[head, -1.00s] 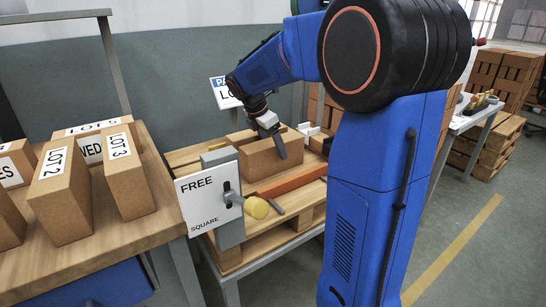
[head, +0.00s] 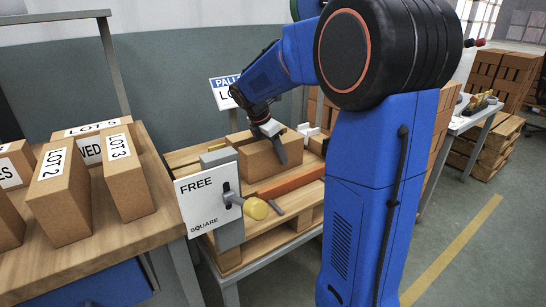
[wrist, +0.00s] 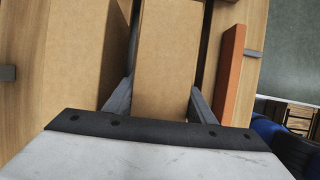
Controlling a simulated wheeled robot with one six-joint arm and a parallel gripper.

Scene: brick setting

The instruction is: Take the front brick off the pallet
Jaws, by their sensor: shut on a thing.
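The front brick (head: 262,161) is a tan block on the wooden pallet (head: 262,236). My gripper (head: 279,148) reaches down onto it from above, and one dark finger lies against its near face. In the wrist view the brick (wrist: 165,50) sits between the two fingers of my gripper (wrist: 157,100), which is shut on it. A second tan brick (wrist: 85,60) lies beside it, behind it in the head view (head: 238,138). I cannot tell whether the held brick is clear of the pallet boards.
A red-orange bar (head: 290,184) lies along the pallet's front, beside the brick. A bench (head: 110,240) with labelled bricks is at left.

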